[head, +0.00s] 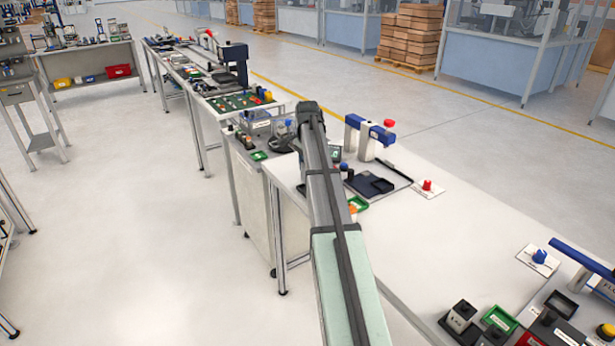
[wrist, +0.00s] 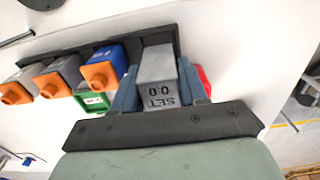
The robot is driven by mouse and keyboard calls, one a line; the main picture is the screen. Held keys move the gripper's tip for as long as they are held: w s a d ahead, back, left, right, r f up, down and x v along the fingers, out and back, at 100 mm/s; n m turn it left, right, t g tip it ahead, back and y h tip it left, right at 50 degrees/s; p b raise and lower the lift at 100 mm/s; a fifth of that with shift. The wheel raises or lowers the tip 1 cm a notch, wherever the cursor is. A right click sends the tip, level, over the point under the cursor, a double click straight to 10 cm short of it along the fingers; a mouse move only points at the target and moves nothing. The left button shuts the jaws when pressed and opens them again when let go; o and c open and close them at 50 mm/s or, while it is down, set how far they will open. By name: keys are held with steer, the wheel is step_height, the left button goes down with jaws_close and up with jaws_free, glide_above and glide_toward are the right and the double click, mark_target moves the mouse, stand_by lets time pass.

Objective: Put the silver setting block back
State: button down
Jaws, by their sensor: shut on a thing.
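The silver setting block (wrist: 157,62) is in my gripper (wrist: 157,78) in the wrist view. It is a grey metal block with "SET 0.0" on its near face, upside down in the picture. The two blue-grey fingers are shut on its sides. Its far end overlaps a dark holder (wrist: 150,34); I cannot tell whether they touch. A green tray (wrist: 92,101) is just left of the left finger. In the head view my arm hides the gripper and the block; a green tray (head: 358,203) shows beside the arm.
In the wrist view, several orange-ended blocks (wrist: 103,68) stand left of my gripper. A red thing (wrist: 206,80) is partly hidden behind the right finger. In the head view, a blue-topped stand (head: 370,130) and red knob (head: 427,187) are beyond the arm. The white table (head: 430,240) is clear mid-right.

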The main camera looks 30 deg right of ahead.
steer(key=shift+f, duration=1.55)
steer(key=shift+f, duration=0.15)
steer(key=c, duration=0.6)
jaws_free()
step_height(320, 180, up, 12)
steer(key=shift+r, duration=0.15)
